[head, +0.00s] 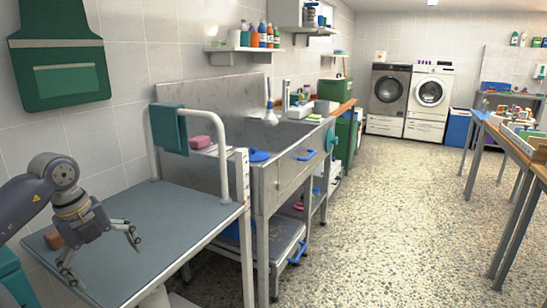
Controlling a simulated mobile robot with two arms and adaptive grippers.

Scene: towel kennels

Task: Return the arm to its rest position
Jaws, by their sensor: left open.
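My left gripper (104,258) is at the lower left of the head view. Its arm comes in from the left edge and bends down at the joint. The two fingers are spread apart with nothing seen between them. The gripper is over the left part of a grey-topped table (178,214). I cannot tell how far the fingertips are above the top. My right gripper is not in view.
A brown block (54,240) lies on the table near my gripper. A white rail (219,150) with a green towel (168,130) rises at the table's back. A metal sink unit (283,183) stands beyond. Speckled floor (395,210) is open at centre right. Another table (507,141) stands right.

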